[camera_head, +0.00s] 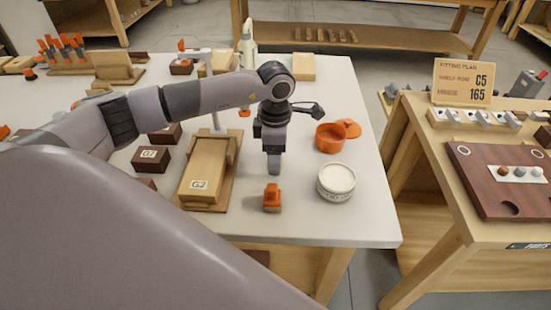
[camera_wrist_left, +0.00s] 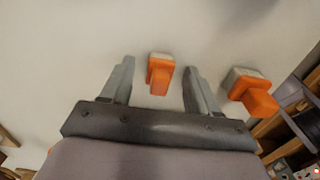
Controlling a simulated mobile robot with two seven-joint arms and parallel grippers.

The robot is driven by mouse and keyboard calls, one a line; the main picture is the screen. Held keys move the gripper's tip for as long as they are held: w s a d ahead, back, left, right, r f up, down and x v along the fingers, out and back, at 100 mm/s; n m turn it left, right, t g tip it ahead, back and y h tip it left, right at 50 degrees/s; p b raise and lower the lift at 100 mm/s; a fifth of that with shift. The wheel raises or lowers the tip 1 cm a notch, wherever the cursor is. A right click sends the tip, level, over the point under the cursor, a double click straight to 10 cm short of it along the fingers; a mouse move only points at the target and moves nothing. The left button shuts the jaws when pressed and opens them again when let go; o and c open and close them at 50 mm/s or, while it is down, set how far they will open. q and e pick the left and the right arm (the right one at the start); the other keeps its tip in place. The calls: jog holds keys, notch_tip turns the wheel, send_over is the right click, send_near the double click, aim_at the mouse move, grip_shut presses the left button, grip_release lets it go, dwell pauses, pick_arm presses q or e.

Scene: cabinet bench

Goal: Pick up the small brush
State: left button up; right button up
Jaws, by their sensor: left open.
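A small orange brush-like piece (camera_head: 272,197) with a darker base stands on the white table near its front edge. My left gripper (camera_head: 273,170) points down just behind it in the head view. In the left wrist view the gripper (camera_wrist_left: 158,82) is open, and an orange piece with a pale block end (camera_wrist_left: 160,74) lies between its fingers, apart from both. A second similar orange piece (camera_wrist_left: 252,93) lies to the right, outside the right finger. I cannot tell which of the two is the one seen in the head view. My right gripper is not in view.
A round white tin (camera_head: 336,182) and an orange pot (camera_head: 329,138) stand right of the gripper. A wooden block marked G2 (camera_head: 203,170) and dark boxes (camera_head: 151,159) stand left. The table (camera_head: 350,225) is bare at its front right. A side bench (camera_head: 440,180) stands right across a gap.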

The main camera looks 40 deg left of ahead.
pick_arm(q)
jog(key=shift+f, duration=0.1)
jog(key=shift+c, duration=0.2)
jog(key=c, duration=1.1)
jog(key=shift+o, duration=0.2)
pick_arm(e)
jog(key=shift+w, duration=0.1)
